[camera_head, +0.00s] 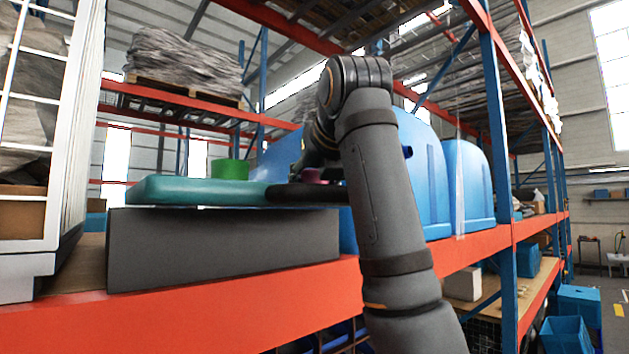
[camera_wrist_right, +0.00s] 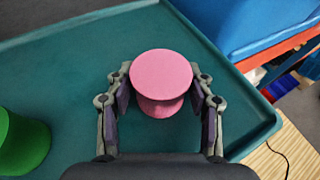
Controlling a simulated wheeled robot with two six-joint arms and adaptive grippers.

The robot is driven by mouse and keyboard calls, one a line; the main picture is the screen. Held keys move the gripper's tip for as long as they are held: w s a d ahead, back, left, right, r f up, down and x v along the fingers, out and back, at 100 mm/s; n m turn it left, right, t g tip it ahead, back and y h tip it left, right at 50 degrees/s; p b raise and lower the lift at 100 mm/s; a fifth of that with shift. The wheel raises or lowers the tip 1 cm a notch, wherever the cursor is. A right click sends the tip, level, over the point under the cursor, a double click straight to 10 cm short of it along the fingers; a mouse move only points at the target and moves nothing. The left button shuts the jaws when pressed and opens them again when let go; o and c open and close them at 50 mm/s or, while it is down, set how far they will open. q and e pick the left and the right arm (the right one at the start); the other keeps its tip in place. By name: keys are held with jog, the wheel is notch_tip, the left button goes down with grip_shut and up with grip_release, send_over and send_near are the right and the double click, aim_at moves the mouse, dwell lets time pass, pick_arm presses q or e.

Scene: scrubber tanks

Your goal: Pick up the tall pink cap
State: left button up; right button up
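The pink cap (camera_wrist_right: 161,78) stands upright on a teal tray (camera_wrist_right: 70,60) in the right wrist view, with a wide round top and a narrower body below. In the head view only a sliver of the pink cap (camera_head: 312,175) shows beside my arm. My right gripper (camera_wrist_right: 160,80) has one finger on each side of the cap. A thin gap shows between each finger and the cap, so the gripper looks open around it. In the head view the right gripper (camera_head: 303,170) is small and partly hidden by my forearm. My left gripper is out of view.
A green cap (camera_head: 230,169) stands on the tray to the left and also shows in the wrist view (camera_wrist_right: 18,143). The tray rests on a grey box (camera_head: 220,245) on an orange-edged shelf. Large blue tanks (camera_head: 425,170) stand behind, close to my arm.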

jog(key=c, duration=0.8)
jog(key=shift+o, duration=0.2)
